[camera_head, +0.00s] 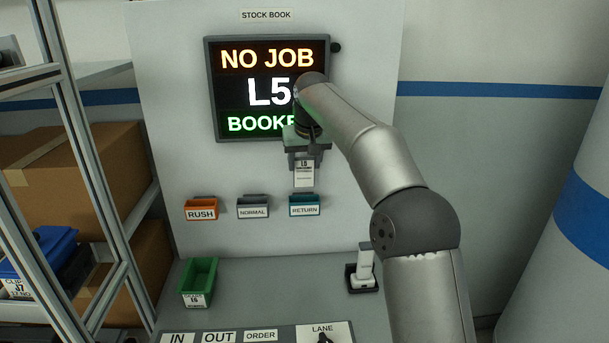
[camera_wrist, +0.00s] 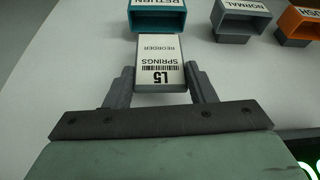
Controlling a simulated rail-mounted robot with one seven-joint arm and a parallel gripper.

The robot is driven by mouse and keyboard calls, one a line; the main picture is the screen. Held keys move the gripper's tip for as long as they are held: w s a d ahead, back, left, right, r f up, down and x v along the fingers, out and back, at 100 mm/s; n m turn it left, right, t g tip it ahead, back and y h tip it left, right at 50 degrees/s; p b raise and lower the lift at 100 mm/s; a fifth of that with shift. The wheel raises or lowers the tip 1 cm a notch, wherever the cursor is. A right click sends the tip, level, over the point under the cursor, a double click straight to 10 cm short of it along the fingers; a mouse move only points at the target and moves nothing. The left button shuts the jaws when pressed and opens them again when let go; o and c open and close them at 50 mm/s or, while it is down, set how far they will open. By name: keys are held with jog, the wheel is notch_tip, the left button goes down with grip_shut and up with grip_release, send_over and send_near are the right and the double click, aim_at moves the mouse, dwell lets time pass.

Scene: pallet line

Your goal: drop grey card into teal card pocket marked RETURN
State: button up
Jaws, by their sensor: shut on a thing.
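The grey card (camera_head: 304,175), with a white label face reading L5 SPRINGS REORDER and a barcode, hangs below my gripper (camera_head: 304,156). In the wrist view the card (camera_wrist: 161,55) sits between the two fingers of my gripper (camera_wrist: 162,78), which is shut on it. The teal card pocket (camera_head: 304,207) marked RETURN is on the panel just below the card. In the wrist view the teal pocket (camera_wrist: 157,19) lies directly beyond the card's far end. The card's far end is close to the pocket mouth; I cannot tell whether it has entered.
A grey NORMAL pocket (camera_head: 253,208) and an orange RUSH pocket (camera_head: 201,210) are left of the teal pocket. The screen (camera_head: 270,100) above is partly hidden by my arm. A green bin (camera_head: 199,281) and a small dark holder (camera_head: 363,277) stand on the counter below.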

aim_at(305, 182)
notch_tip(305, 182, down, 5)
jog(key=shift+f+p, duration=0.1)
jog(key=shift+p, duration=0.2)
jog(key=shift+w+f, duration=0.3)
jog(key=shift+w, duration=0.05)
jog(key=shift+f, duration=0.5)
jog(key=shift+f, duration=0.1)
jog(key=o, duration=1.2)
jog(key=v, duration=1.3)
jog(key=shift+b, duration=0.3)
